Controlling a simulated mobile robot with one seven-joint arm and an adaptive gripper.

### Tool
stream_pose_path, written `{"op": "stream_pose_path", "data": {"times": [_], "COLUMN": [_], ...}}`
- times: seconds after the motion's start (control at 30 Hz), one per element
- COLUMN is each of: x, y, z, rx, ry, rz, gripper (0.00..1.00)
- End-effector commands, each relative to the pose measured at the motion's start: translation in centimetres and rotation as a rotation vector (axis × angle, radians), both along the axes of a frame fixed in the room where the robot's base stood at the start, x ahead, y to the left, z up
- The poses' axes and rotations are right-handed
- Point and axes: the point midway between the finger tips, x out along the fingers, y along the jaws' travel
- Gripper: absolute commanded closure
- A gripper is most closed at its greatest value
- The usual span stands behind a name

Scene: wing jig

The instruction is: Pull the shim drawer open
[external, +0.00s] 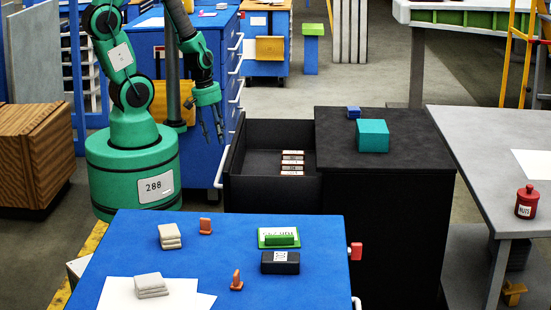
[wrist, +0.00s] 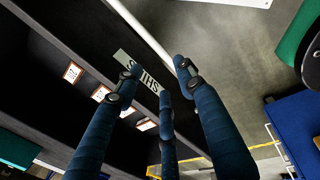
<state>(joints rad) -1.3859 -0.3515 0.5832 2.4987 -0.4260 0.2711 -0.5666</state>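The black shim drawer (external: 270,190) stands pulled out to the left of its black cabinet (external: 390,220), with several labelled shim packs (external: 292,162) inside. Its white bar handle (external: 222,167) is on the left front. In the wrist view the drawer front carries a "SHIMS" label (wrist: 150,82), and the white handle (wrist: 143,35) runs past the fingertips. My gripper (external: 213,137) hangs just above and left of the handle. In the wrist view my gripper (wrist: 158,80) has its blue fingers spread, with nothing held between them. The lower part of the handle is hidden behind the fingers.
A blue table (external: 200,270) with pads, orange clips and paper stands in front. A teal box (external: 372,133) and a small blue box (external: 353,112) sit on the cabinet top. A blue drawer cabinet (external: 170,70) stands close behind my arm. A grey table (external: 480,150) is at the right.

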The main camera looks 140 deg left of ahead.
Motion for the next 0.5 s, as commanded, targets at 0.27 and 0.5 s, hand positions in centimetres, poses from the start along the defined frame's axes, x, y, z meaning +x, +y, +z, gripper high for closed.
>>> {"op": "stream_pose_path", "data": {"times": [0.27,0.5], "x": [-0.3,-0.4], "y": [-0.3,-0.4], "z": [2.3,2.7], "rx": [0.001,0.001], "ry": [-0.001,0.001], "rz": [0.0,0.001], "gripper": [0.61,0.61]}}
